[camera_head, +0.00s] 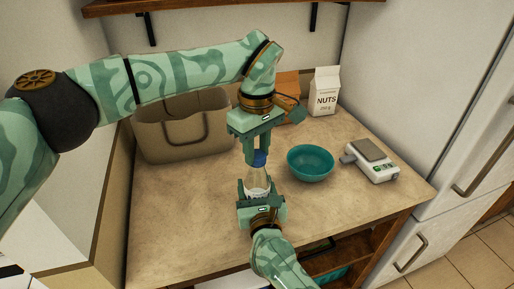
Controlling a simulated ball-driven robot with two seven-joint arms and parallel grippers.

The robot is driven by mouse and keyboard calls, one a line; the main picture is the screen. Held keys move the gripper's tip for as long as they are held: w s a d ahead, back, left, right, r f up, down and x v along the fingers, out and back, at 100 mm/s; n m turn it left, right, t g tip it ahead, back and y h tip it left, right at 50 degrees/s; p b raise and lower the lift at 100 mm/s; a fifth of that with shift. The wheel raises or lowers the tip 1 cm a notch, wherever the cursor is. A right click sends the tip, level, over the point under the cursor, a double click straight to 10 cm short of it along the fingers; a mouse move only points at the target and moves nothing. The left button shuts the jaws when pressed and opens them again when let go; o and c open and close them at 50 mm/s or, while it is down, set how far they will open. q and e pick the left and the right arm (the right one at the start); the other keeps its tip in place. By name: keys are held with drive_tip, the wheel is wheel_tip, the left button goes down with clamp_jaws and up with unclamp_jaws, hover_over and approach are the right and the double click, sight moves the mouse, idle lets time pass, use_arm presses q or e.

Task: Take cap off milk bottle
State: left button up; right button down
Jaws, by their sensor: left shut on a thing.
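The milk bottle (257,180) is upright near the middle of the head view, clear with a pale label. Its blue cap (259,158) is at the top of the neck; I cannot tell whether a small gap lies between them. My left gripper (258,155) comes down from above and is shut on the cap. My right gripper (257,190) comes from the front, with its fingers on both sides of the bottle's lower body, apparently shut on it. The bottle's base is hidden by this gripper.
A teal bowl (310,163) stands just right of the bottle. A kitchen scale (372,160) is farther right. A nuts carton (324,92) stands at the back, and a beige basket (182,130) at the back left. The counter's (185,215) left front is clear.

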use_arm(q)
drive_tip(key=n, duration=0.6)
drive_tip(key=shift+n, duration=0.3)
drive_tip(key=n, duration=0.9)
drive_tip(key=shift+r, duration=0.1)
drive_tip(key=n, duration=0.6)
drive_tip(key=shift+n, duration=0.4)
drive_tip(key=n, duration=1.2)
drive_tip(key=shift+n, duration=0.3)
drive_tip(key=n, duration=1.4)
